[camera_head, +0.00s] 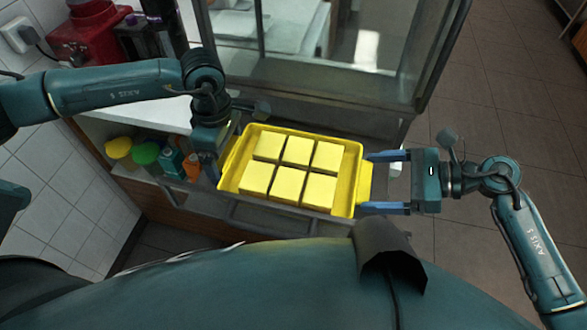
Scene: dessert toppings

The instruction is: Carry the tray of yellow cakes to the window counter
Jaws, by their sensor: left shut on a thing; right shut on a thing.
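A yellow tray (347,190) with several square yellow cakes (289,184) in two rows is in the middle of the head view. The tray looks level and the cakes lie flat inside it. My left gripper (217,175) is shut on the tray's left end; its fingertips are partly hidden by its own wrist. My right gripper (375,182) is shut on the tray's right end, its two blue fingers spread along the edge. I cannot tell whether the tray touches anything beneath it. I cannot tell which surface is the window counter.
A glass-sided cabinet (330,70) stands just beyond the tray. A shelf at the left holds several bottles, among them a green-capped one (145,153) and an orange one (192,166). A red appliance (92,32) stands at the upper left. The tiled floor (500,110) at right is clear.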

